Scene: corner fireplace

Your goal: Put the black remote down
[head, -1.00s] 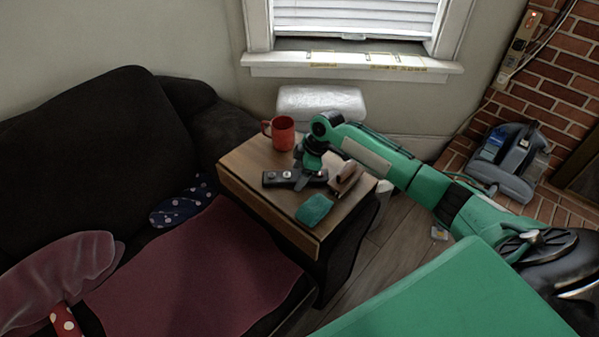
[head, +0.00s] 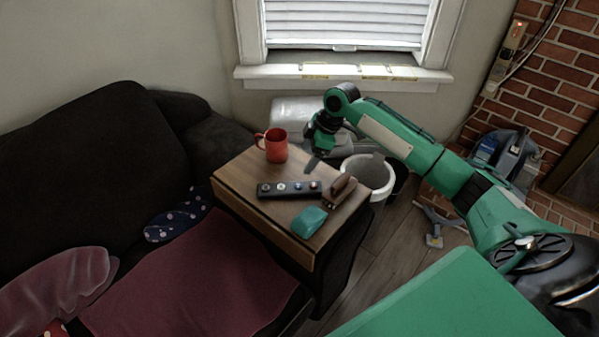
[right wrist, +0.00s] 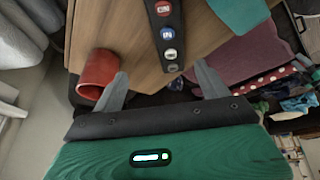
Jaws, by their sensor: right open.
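The black remote (head: 289,189) lies flat on the wooden side table (head: 240,202), with several coloured round buttons facing up. It also shows in the right wrist view (right wrist: 166,30), beyond my fingers. My right gripper (head: 313,163) is open and empty, raised above the far right part of the table, behind the remote and apart from it. In the right wrist view its two fingers (right wrist: 160,85) are spread wide with nothing between them. My left gripper is in neither view.
A red mug (head: 276,147) stands at the table's back. A brown object (head: 340,189) and a teal item (head: 308,221) are near the right and front edges. A white bin (head: 368,176) stands beyond the table, and a dark sofa (head: 95,165) is at left.

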